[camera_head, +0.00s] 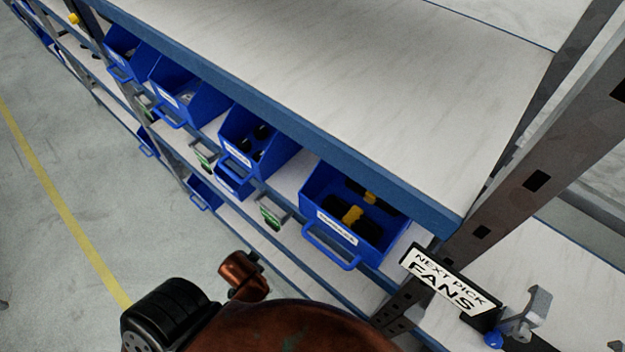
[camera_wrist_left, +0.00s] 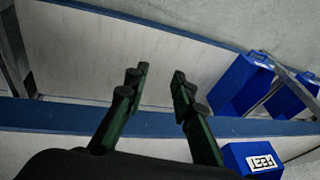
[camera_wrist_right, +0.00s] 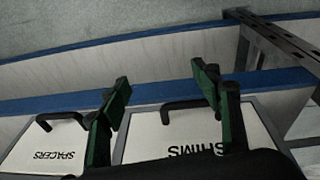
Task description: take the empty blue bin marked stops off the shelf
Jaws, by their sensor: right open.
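I cannot read the word stops on any bin. In the head view, blue bins with white labels line a shelf: the nearest bin (camera_head: 312,224) holds black and yellow parts, another (camera_head: 233,155) holds dark parts, and two more (camera_head: 172,98) (camera_head: 113,68) stand farther left. My left gripper (camera_wrist_left: 160,78) is open and empty over a pale shelf; a blue bin with a label (camera_wrist_left: 238,153) is at its lower right. My right gripper (camera_wrist_right: 161,78) is open and empty above white boxes marked SPACERS (camera_wrist_right: 45,143) and SHIMS (camera_wrist_right: 150,135). Neither gripper shows in the head view.
A wide, bare shelf board (camera_head: 350,80) lies above the bins. A grey upright post (camera_head: 545,145) stands at the right. A sign (camera_head: 445,282) reading FANS hangs beside it. More blue bins (camera_head: 206,192) sit on lower shelves. Open floor with a yellow line (camera_head: 60,205) is at left.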

